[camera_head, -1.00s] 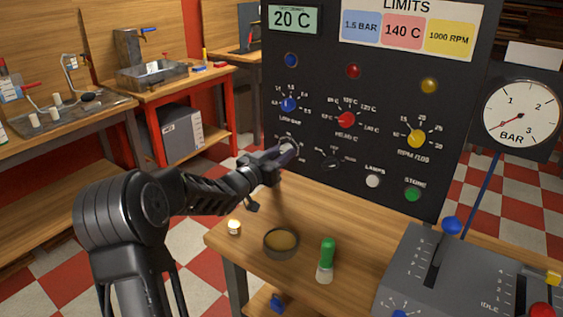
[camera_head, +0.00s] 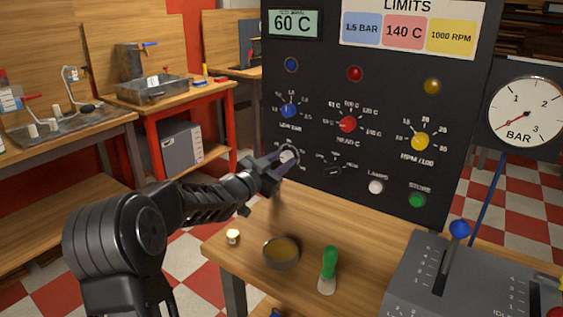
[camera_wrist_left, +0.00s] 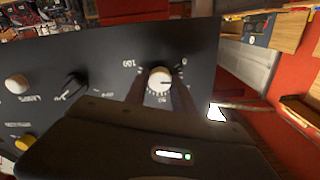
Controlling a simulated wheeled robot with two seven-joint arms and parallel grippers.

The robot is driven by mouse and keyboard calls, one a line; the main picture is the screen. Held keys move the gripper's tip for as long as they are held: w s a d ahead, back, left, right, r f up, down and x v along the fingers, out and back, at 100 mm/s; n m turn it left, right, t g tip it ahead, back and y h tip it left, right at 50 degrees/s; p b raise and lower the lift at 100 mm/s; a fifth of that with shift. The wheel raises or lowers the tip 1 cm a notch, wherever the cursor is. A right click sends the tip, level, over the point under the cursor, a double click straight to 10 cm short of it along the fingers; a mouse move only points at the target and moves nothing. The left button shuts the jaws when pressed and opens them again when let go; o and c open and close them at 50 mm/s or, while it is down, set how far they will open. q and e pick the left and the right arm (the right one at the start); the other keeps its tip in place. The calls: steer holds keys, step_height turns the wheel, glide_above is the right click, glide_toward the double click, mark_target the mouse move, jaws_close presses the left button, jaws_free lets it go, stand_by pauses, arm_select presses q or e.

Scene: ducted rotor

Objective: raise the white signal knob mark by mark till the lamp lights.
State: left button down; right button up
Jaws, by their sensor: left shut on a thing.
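The white signal knob (camera_head: 287,157) sits low on the left of the black panel. It shows clearly in the left wrist view (camera_wrist_left: 160,80), with a dark pointer line and a scale reaching 100 around it. My left gripper (camera_head: 284,158) is shut on the knob, one dark finger on each side of it. The blue lamp (camera_head: 291,65), red lamp (camera_head: 355,73) and yellow lamp (camera_head: 432,86) on the panel all look dark. The display (camera_head: 293,23) reads 60 C. My right gripper is not in view.
Blue (camera_head: 289,110), red (camera_head: 348,124) and yellow (camera_head: 420,141) dial knobs sit above the white one. A white button (camera_head: 376,187) and green button (camera_head: 417,200) are to the right. A shallow round dish (camera_head: 281,252) and green-handled tool (camera_head: 328,268) stand on the bench below.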

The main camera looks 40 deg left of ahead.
arm_select(q)
steer(key=c, duration=1.1)
jaws_free()
steer(key=shift+o, duration=0.2)
steer(key=shift+s, duration=0.15)
steer(key=s, duration=0.7)
steer(key=shift+s, duration=0.3)
steer(key=shift+d, duration=0.1)
